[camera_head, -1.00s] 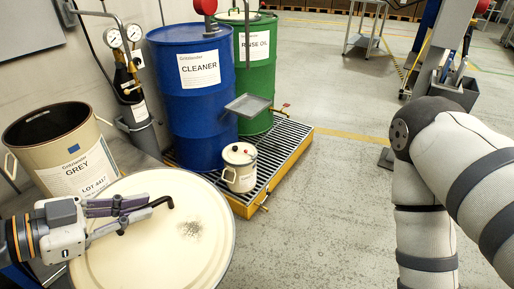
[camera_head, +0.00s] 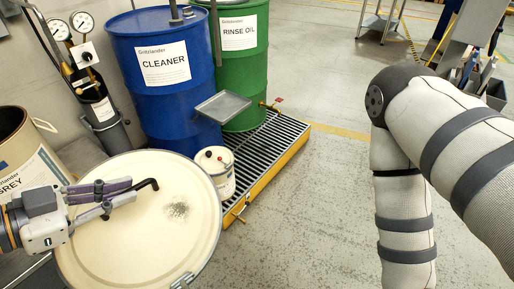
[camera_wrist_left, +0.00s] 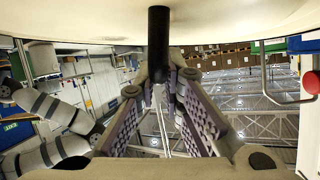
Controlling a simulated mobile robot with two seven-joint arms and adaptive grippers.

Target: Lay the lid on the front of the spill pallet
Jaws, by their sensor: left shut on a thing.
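The lid (camera_head: 135,225) is a large round cream disc with a dark speckled patch and a metal clasp at its near rim. My left gripper (camera_head: 132,191) is shut on the lid's black bent handle (camera_head: 152,183). In the left wrist view the black handle (camera_wrist_left: 158,45) runs from the cream lid surface (camera_wrist_left: 80,20) down between the fingers. The spill pallet (camera_head: 270,172) is yellow with a dark slatted grating, beyond and right of the lid. The lid covers its near left part from view. My right gripper is out of view.
A blue CLEANER drum (camera_head: 165,95) and a green RINSE OIL drum (camera_head: 240,80) stand on the pallet. A small cream pail (camera_head: 220,180) is at its front, partly behind the lid. A GREY drum (camera_head: 25,160) stands left. The floor right of the pallet is clear.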

